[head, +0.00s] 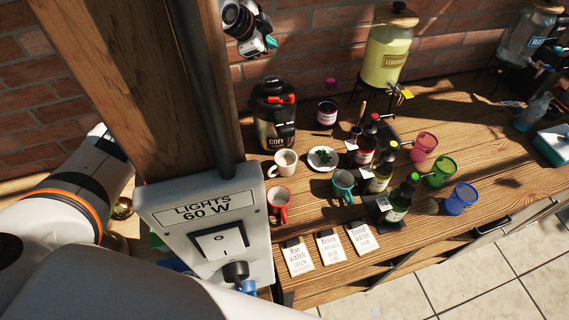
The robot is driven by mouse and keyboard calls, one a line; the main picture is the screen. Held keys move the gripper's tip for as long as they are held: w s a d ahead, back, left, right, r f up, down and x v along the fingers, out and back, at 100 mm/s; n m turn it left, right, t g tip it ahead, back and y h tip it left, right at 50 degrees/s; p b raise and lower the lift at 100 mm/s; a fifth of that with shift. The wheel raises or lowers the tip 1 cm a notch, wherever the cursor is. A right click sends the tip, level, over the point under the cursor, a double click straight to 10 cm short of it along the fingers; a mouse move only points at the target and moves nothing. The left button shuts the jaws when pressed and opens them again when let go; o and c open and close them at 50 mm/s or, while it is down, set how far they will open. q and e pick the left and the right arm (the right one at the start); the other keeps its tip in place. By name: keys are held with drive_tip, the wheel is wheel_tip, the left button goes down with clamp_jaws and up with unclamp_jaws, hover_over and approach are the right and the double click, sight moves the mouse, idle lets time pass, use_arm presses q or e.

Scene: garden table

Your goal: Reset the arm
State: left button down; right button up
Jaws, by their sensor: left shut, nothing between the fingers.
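My left arm comes in from the left edge and passes behind the wooden post. My left gripper (268,43) shows to the right of the post, high up before the brick wall. It is shut and empty, apart from the table and everything on it. My right gripper is not in view.
A wooden post (130,70) with a pipe and a light switch box (205,215) stands close in front. The table (420,235) holds a dark coffee urn (275,115), a lemonade dispenser (388,50), mugs, bottles, coloured cups and cards.

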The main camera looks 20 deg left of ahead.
use_arm(q)
drive_tip(key=n, duration=0.1)
hover_over(277, 78)
drive_tip(key=s+a, duration=0.1)
drive_tip(key=s, duration=0.2)
wheel_tip(277, 78, down, 7)
drive_tip(key=shift+f+b, duration=0.1)
drive_tip(key=shift+b, duration=0.2)
drive_tip(key=shift+f+b, duration=0.3)
drive_tip(key=shift+f, duration=0.45)
idle(1.1)
drive_tip(key=shift+f, duration=0.4)
